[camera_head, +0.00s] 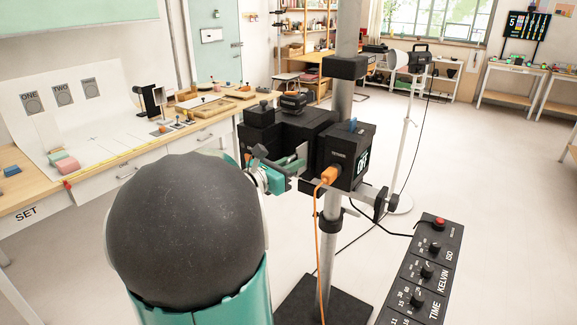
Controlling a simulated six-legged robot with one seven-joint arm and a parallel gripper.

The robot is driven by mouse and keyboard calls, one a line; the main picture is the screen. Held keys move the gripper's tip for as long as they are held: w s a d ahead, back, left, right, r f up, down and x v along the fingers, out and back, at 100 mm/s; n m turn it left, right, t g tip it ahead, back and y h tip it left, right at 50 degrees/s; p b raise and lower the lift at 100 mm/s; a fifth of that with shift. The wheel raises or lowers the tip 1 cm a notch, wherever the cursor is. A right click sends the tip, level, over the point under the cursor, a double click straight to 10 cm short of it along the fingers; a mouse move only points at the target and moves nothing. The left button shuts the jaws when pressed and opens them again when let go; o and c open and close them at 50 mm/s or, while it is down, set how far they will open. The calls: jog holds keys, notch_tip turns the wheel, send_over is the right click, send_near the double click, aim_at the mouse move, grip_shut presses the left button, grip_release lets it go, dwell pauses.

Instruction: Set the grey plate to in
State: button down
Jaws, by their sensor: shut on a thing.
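The grey plate (301,158) is a small, thin pale-grey piece at the side of a black device on a grey stand pole, between its dark body and the box marked OFF (345,157). My gripper (286,168), teal and dark, reaches it from the left and is shut on it. The fingertips are small and partly lost against the black housing. How far the plate sits inside the device cannot be told.
An orange cable (318,235) hangs from a plug on the OFF box. A black control panel (424,275) with knobs and a red button is at right. A wooden bench (35,187) with blocks runs along the left. Open floor lies to the right.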

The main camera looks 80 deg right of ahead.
jog(key=c, duration=1.5)
grip_release()
jog(key=shift+s+a, duration=0.1)
jog(key=shift+s, duration=0.45)
jog(key=shift+w, duration=0.2)
jog(key=shift+w, duration=0.1)
jog(key=shift+w+a, duration=0.1)
jog(key=shift+w, duration=0.1)
jog(key=v, duration=1.3)
jog(key=shift+a, duration=0.15)
jog(key=shift+c, duration=0.3)
